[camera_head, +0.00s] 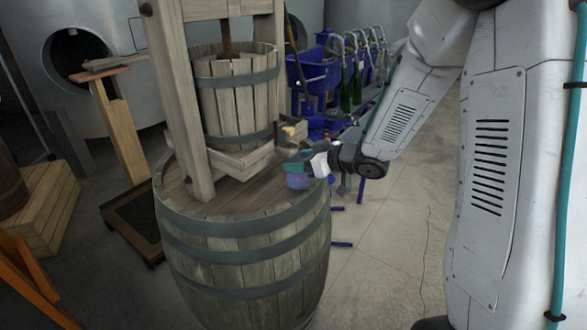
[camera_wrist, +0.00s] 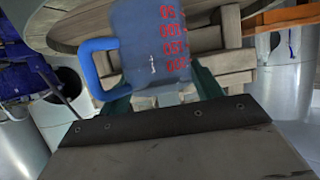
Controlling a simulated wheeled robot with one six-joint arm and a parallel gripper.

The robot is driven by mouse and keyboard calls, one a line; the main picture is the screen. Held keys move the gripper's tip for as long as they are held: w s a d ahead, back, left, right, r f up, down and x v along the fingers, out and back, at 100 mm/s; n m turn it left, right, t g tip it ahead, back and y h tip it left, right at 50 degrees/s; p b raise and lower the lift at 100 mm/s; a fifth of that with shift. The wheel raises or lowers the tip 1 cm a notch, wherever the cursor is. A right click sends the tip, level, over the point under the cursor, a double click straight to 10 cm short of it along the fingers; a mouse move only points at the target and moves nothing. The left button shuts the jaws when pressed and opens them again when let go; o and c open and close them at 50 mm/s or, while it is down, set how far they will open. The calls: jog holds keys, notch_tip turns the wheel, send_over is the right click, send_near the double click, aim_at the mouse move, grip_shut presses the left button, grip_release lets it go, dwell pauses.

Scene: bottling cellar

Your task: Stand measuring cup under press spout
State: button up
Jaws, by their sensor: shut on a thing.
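The measuring cup (camera_head: 298,180) is small and bluish, at the right edge of the barrel top (camera_head: 235,197) in the head view. My gripper (camera_head: 301,167) is shut on it. In the wrist view the cup (camera_wrist: 150,45) shows red numbers, upside down, and a blue handle on the left; my gripper's (camera_wrist: 160,92) green fingers are on either side. The wooden press (camera_head: 196,110) stands on the barrel, its slatted basket (camera_head: 236,95) above a wooden tray (camera_head: 240,158). The tray's front right corner is close to the cup. I cannot clearly make out the spout, nor whether the cup touches the barrel.
A blue filling machine (camera_head: 312,72) with several green bottles (camera_head: 345,95) stands behind right. A wooden post stand (camera_head: 118,125) and a pallet-like crate (camera_head: 45,205) are at the left.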

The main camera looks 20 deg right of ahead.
jog(key=shift+w+a, duration=0.65)
jog(key=shift+w, duration=0.15)
jog(key=shift+w+a+f, duration=0.1)
jog(key=shift+w+f, duration=0.05)
jog(key=shift+f, duration=1.65)
jog(key=o, duration=1)
jog(key=shift+f, duration=0.1)
